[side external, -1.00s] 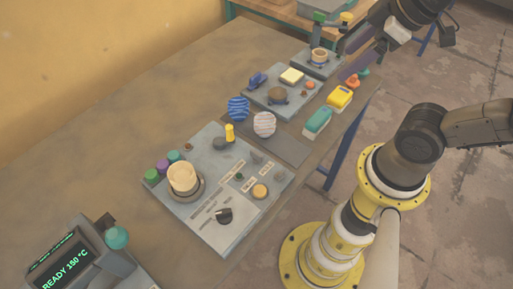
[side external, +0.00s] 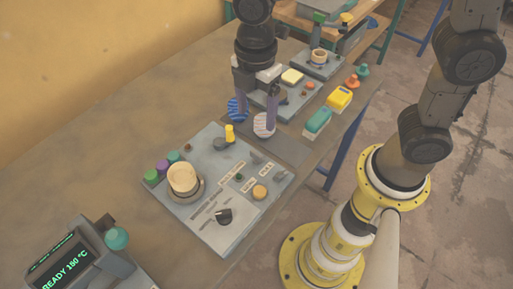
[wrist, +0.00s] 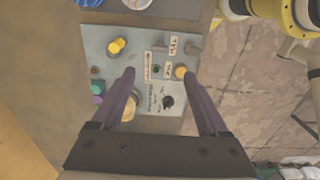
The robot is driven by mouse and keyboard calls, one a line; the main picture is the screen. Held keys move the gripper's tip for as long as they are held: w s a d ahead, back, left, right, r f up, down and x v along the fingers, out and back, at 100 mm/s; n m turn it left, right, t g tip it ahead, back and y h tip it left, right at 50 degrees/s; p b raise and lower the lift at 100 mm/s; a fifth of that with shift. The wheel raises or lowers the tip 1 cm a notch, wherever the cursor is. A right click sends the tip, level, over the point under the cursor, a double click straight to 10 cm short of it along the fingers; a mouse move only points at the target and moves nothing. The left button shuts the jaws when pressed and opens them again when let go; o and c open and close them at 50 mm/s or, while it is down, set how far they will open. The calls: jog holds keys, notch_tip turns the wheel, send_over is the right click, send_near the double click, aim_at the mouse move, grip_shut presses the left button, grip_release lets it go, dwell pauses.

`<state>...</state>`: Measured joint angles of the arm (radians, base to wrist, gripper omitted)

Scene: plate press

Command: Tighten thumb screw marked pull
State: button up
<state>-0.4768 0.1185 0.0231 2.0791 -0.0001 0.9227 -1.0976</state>
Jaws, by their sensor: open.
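The grey control panel (side external: 205,233) lies on the bench with small fittings and white labels. Its label print is too small to read, so I cannot tell which fitting is marked pull. My gripper (side external: 255,122) is open and empty, pointing down above the far end of the panel. In the wrist view its two purple fingers (wrist: 158,77) frame the panel from above.
Striped balls (side external: 264,125) stand just beyond. A READY 150 °C display (side external: 62,268) is at the near left.

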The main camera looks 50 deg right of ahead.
aim_at(256, 153)
notch_tip(256, 153, down, 14)
jog(key=shift+r, duration=0.25)
dwell(0.3)
grip_shut()
